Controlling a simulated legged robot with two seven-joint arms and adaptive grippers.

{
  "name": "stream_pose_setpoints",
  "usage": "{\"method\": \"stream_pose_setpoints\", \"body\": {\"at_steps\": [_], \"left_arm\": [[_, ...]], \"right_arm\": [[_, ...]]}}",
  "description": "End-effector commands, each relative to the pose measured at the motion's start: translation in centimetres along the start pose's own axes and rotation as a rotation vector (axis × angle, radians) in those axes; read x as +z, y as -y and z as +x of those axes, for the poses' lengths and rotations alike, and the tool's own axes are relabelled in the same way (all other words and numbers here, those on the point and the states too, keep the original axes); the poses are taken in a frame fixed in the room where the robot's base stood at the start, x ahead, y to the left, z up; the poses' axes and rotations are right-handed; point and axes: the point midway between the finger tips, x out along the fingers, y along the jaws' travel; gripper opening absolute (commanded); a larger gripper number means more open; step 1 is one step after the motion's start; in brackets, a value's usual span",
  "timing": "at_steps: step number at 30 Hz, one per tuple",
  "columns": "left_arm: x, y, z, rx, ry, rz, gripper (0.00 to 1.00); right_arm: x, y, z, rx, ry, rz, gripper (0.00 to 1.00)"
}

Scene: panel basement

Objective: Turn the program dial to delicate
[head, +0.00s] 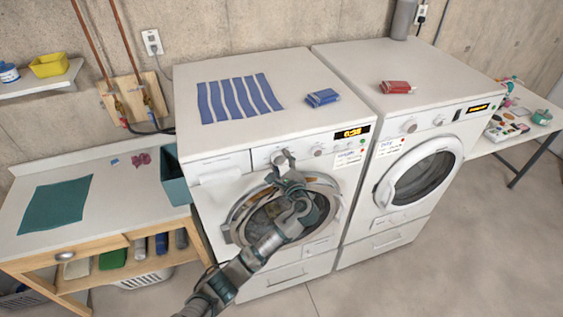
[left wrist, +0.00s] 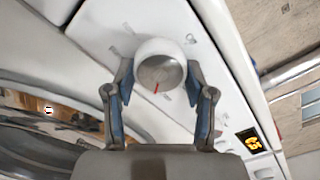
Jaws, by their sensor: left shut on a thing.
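The program dial (left wrist: 160,68) is a round knob with a white rim, a grey face and a red pointer mark, on the white control panel of the left washing machine (head: 215,215). In the left wrist view the red mark points toward the bottom of the picture, slightly left. Small symbols sit around the dial, too blurred to read. My left gripper (head: 283,160) is at the panel, and its two blue-padded fingers stand on either side of the dial, shut on it. In the head view the gripper mostly hides the dial. My right gripper is not in view.
The round door (head: 232,222) lies below the panel, partly behind my left arm. A smaller knob (head: 318,151) and a lit orange display (head: 352,133) are right of the dial. A second machine (head: 365,235) stands close on the right. A workbench (head: 110,195) is at left.

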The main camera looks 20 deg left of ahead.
Motion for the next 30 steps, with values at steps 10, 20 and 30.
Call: {"method": "stream_pose_setpoints", "body": {"at_steps": [10, 20, 30], "left_arm": [[-0.47, -0.54, -0.06, 0.009, -0.008, 0.054, 0.19], [-0.47, -0.53, -0.06, 0.009, -0.009, 0.053, 0.62], [-0.05, -0.19, -0.13, 0.003, -0.002, 0.048, 0.79]], "right_arm": [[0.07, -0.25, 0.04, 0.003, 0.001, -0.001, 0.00], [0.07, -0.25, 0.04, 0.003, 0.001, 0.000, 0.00], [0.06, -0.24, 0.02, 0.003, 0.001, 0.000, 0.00]]}}
